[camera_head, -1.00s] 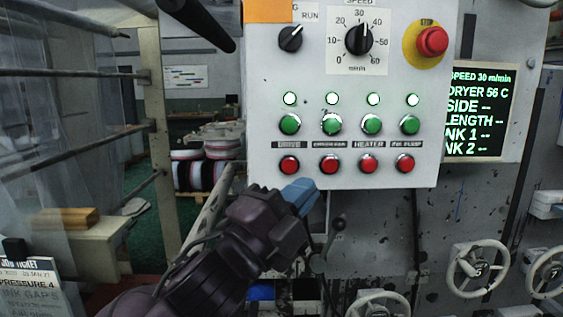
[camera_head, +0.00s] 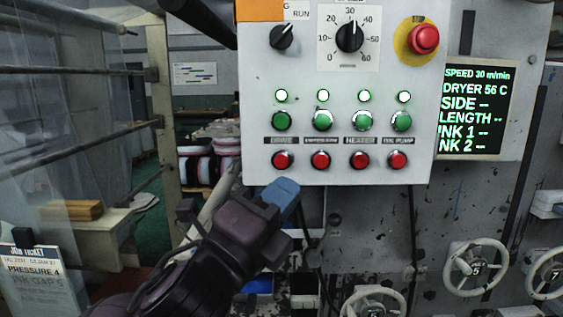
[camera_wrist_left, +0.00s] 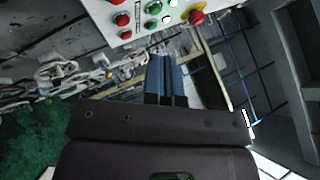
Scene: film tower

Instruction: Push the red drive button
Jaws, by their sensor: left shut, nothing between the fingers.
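The red drive button (camera_head: 282,160) is the leftmost of the bottom row of red buttons on the pale control panel (camera_head: 450,20), under the label that reads DRIVE. A green button (camera_head: 281,121) and a lit lamp (camera_head: 281,96) sit above it. My left gripper (camera_head: 282,190) is shut and empty, its blue fingertips just below the red drive button in the head view. I cannot tell how far the tips are from the panel. In the left wrist view the shut blue fingers (camera_wrist_left: 166,75) point toward the tilted panel. My right gripper is not in view.
Other red buttons (camera_head: 320,160) sit close to the right. A large red stop button (camera_head: 425,38) is at the upper right, beside a display (camera_head: 478,108). White handwheels (camera_head: 477,268) stand lower right. A rack with rollers (camera_head: 80,70) is on the left.

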